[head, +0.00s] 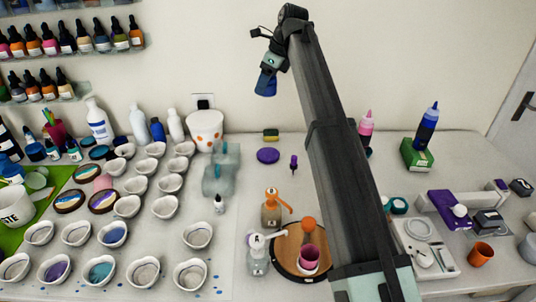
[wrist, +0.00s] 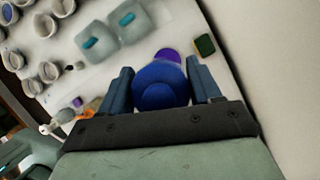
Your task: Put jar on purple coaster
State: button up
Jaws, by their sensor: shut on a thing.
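The purple coaster (head: 268,156) lies flat on the table, right of the clear blocks. In the wrist view the coaster (wrist: 167,54) shows just beyond the jar, partly covered by it. The jar (wrist: 160,86) is round and deep blue and sits between both fingers of my gripper (wrist: 160,88), which is shut on it. In the head view my gripper (head: 267,82) is high above the table, in front of the back wall and above the coaster's area in the picture. The jar is apart from the coaster. Its underside is hidden in the wrist view.
A green and yellow sponge (head: 271,134) lies behind the coaster. A small purple bottle (head: 294,163) stands right of it. Clear blocks (head: 222,175) and a white spotted pot (head: 205,131) are to the left. Orange pump bottles (head: 271,208) and a round tray (head: 283,262) are in front.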

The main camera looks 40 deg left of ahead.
send_near(262, 152)
jog(key=x, duration=0.5)
jog(key=shift+a+f, duration=0.1)
jog(key=shift+f, duration=0.15)
jog(key=shift+f, duration=0.1)
jog(key=o, duration=1.2)
jog(key=v, duration=1.2)
jog(key=shift+w, duration=0.1)
